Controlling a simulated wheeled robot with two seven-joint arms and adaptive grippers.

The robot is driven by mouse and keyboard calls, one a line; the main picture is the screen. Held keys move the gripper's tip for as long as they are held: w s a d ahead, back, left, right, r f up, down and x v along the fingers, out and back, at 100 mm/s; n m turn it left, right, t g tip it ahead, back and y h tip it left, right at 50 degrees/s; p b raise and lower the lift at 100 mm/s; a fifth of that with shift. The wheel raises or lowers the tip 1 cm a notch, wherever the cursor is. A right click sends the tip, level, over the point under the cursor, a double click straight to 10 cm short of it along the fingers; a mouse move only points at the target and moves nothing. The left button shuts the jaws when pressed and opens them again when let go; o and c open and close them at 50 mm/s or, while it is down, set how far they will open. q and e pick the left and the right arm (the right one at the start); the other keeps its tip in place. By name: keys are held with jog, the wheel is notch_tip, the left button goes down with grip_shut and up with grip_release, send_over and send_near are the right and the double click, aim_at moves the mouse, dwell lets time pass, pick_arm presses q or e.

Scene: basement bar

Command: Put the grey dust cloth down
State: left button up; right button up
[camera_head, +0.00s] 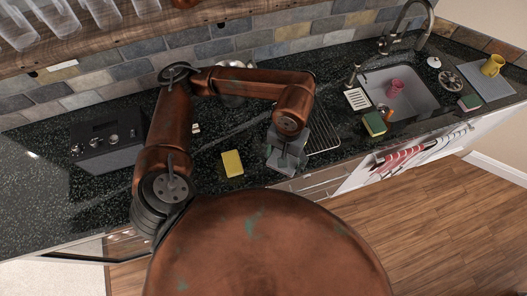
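My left gripper (284,158) reaches down over the black speckled counter (215,138), near its front edge, at the left end of a wire rack. A grey, partly greenish mass shows around its fingers and looks like the grey dust cloth (274,161). The wrist and fingers hide part of it. I cannot tell whether the fingers are closed on it, or whether it touches the counter. My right gripper is not in view.
A yellow sponge (232,163) lies left of the gripper. The wire rack (325,139) is just right. Farther right are a green-and-yellow sponge (374,124), a sink (418,99) with a pink cup (395,88), and a yellow mug (492,65). A black appliance (105,143) stands left.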

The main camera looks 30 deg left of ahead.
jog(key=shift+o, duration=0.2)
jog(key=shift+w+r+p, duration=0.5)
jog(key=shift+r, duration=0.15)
pick_arm(q)
jog(key=w+a+f, duration=0.1)
jog(key=a+f, duration=0.1)
jog(key=a, duration=0.1)
jog(key=w+a+f, duration=0.1)
jog(key=a+f, duration=0.1)
jog(key=a, duration=0.1)
jog(key=w+a+f, duration=0.1)
jog(key=a+f, duration=0.2)
jog(key=shift+w+f, duration=0.1)
jog(key=shift+w, duration=0.2)
jog(key=shift+a+f, duration=0.15)
jog(key=shift+f, duration=0.1)
jog(key=f, duration=0.1)
jog(key=f+p, duration=0.1)
jog(key=f, duration=0.1)
jog(key=shift+w+a, duration=0.15)
jog(key=shift+a, duration=0.1)
jog(key=shift+f+p, duration=0.3)
jog(key=shift+f, duration=0.05)
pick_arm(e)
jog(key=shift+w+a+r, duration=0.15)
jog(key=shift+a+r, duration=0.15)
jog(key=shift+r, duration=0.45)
